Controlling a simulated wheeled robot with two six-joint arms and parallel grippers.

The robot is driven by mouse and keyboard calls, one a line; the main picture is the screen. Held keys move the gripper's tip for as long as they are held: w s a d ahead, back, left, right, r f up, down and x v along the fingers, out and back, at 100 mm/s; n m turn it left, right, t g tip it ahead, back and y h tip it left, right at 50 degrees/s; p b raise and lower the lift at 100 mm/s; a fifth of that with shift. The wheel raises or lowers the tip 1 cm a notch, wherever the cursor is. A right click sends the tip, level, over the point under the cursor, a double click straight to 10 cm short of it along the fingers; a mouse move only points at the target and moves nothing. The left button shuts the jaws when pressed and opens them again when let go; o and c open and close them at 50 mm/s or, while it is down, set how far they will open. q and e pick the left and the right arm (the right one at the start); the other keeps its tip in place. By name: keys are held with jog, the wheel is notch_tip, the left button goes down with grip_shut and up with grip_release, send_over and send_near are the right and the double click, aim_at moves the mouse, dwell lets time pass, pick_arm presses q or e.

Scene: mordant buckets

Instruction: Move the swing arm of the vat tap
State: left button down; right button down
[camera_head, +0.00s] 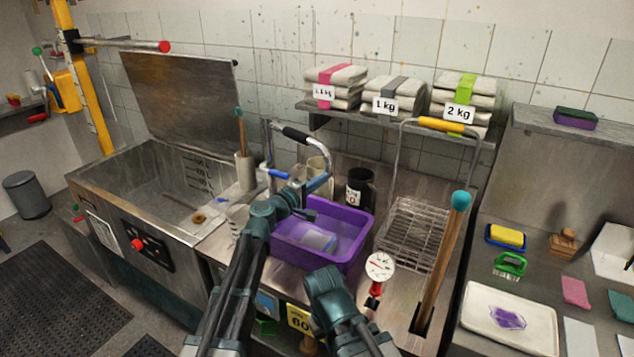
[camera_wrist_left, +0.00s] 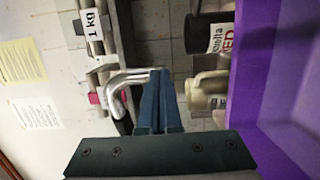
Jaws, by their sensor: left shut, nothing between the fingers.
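My left gripper (camera_head: 322,182) is shut and empty, close to that curved-down end. In the left wrist view the blue fingers (camera_wrist_left: 160,78) are pressed together. A bent chrome pipe (camera_wrist_left: 122,84) shows just beside their tips there; I cannot tell whether they touch. My right arm's end (camera_head: 325,288) is low in the head view, in front of the tub, and its fingers are hidden.
The purple tub (camera_head: 353,222) stands below the tap, with a black mug (camera_head: 361,187) behind it. A wire rack (camera_head: 410,232) is to the right. The open steel vat (camera_head: 150,180) is at left. A shelf (camera_head: 335,118) holds folded cloth stacks above.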

pick_arm(q)
jog(key=s+d+v, duration=0.1)
jog(key=v, duration=1.3)
